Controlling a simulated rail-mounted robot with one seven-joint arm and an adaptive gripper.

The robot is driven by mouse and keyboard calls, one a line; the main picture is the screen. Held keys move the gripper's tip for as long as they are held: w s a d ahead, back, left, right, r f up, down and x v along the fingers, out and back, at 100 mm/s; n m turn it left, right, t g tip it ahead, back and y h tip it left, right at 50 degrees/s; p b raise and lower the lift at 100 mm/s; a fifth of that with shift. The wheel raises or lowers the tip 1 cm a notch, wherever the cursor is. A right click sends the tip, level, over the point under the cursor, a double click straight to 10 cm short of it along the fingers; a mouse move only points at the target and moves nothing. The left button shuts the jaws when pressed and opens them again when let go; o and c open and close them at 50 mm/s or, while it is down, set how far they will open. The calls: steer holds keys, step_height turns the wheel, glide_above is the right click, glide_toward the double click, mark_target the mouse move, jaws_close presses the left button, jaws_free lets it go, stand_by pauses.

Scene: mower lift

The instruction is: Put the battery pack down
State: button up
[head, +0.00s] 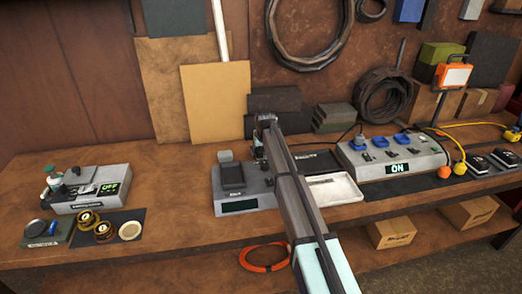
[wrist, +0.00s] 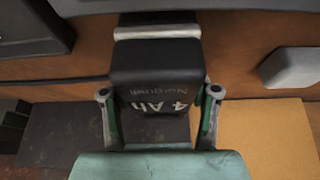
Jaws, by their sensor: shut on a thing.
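A black battery pack marked "4 Ah" (wrist: 157,75) sits between the two fingers of my gripper (wrist: 160,97) in the wrist view. The fingers have green inner faces and are shut on its sides. In the head view my gripper (head: 260,140) is over the back of the bench, behind a grey unit with a dark raised bay and a small display (head: 236,205). My arm hides much of that area, and I cannot clearly make out the pack there or tell whether its underside touches anything.
A white tray (head: 333,190) lies right of my arm on the bench (head: 180,228). A power unit reading "ON" (head: 395,168) stands beyond it, with black packs (head: 490,160) farther right. A device reading "OFF" (head: 90,192) and round tins (head: 103,230) are left. Bench between is clear.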

steer(key=shift+f, duration=0.1)
steer(key=o, duration=1.6)
steer(key=shift+o, duration=0.3)
steer(key=b+v, duration=0.2)
steer(key=v, duration=1)
